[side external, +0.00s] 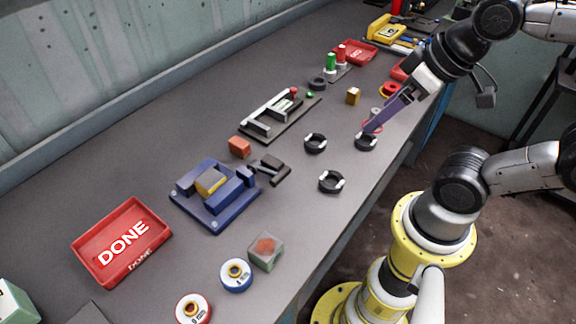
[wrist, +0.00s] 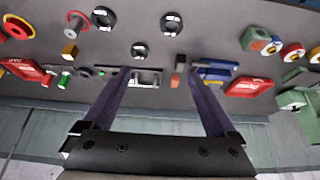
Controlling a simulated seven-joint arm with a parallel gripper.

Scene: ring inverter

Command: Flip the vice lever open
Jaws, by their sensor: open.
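The blue vice (side external: 213,222) stands on the bench at the left-centre of the side view, with a yellow block (side external: 209,183) between its jaws. The vice also shows in the wrist view (wrist: 214,70), right of centre; the lever is too small to tell there. My gripper (side external: 372,128) is well to the right of the vice, above the bench near a black ring (side external: 366,143). Its purple fingers are wide apart and empty in the wrist view (wrist: 157,85).
A grey fixture with a red knob (side external: 272,118) and an orange block (side external: 239,147) stand near the vice. Black rings (side external: 331,182) lie along the front.

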